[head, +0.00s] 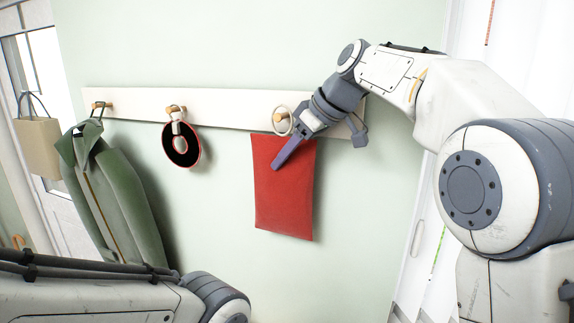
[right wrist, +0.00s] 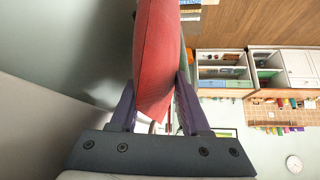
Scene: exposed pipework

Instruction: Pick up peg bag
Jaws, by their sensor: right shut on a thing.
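The red peg bag (head: 285,205) hangs flat against the pale green wall, below the right-hand wooden peg (head: 280,118) of a white rail. A pale ring (head: 291,125) at its top is around that peg. My right gripper (head: 279,164) is at the bag's upper part, its purple finger lying across the red face. In the right wrist view, the red bag (right wrist: 158,60) lies between the two purple fingers of the gripper (right wrist: 155,82), which is shut on it. The far finger is hidden in the head view. My left gripper is out of view; only part of that arm shows.
The white peg rail (head: 225,110) also carries a green coat (head: 115,190) at left and a dark round item with a red rim (head: 181,148) in the middle. A tan bag (head: 38,147) hangs at far left. The wall below the red bag is clear.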

